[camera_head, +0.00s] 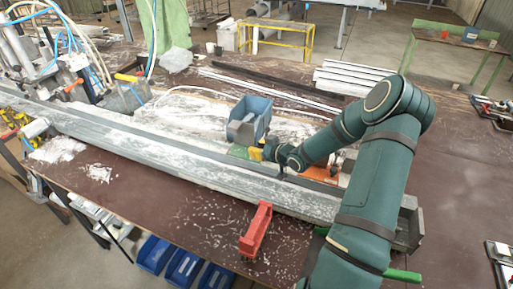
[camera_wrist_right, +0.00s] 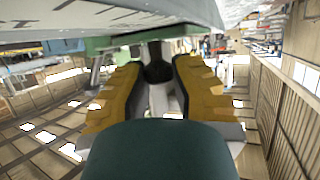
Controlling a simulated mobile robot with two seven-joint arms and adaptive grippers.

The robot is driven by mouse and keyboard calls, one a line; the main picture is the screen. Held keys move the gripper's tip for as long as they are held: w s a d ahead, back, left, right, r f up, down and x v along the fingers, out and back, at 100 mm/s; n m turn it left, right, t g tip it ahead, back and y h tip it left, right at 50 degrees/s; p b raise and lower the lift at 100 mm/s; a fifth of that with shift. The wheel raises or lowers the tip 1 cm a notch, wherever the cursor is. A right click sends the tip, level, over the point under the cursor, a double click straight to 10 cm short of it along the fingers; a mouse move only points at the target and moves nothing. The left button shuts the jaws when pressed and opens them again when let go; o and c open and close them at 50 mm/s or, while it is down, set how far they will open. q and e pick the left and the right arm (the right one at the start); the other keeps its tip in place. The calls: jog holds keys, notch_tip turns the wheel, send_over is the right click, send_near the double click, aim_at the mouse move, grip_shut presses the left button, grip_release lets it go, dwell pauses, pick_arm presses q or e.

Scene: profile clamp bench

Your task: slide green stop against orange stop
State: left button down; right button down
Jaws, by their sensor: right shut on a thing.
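The green stop (camera_head: 239,151) is on the long grey profile rail (camera_head: 190,150), just left of my right gripper in the head view. My right gripper (camera_head: 257,153), with yellow fingers, is at its right end and shut on it. In the right wrist view, the fingers (camera_wrist_right: 157,85) stand either side of a dark round part, with green (camera_wrist_right: 105,43) beyond them. The orange stop (camera_head: 325,174) sits farther right on the rail, partly hidden by my right arm. The two stops are apart, with my wrist over the stretch between. My left gripper is not in view.
A blue bin (camera_head: 252,112) stands just behind the green stop. A red block-like piece (camera_head: 256,231) is at the bench's front edge. Clamps and hoses (camera_head: 70,60) crowd the far left. White bars (camera_head: 348,77) lie at the back.

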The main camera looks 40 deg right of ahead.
jog(key=c, duration=0.8)
grip_release()
jog(key=shift+d+f, duration=0.1)
jog(key=shift+d, duration=0.05)
jog(key=v, duration=1.2)
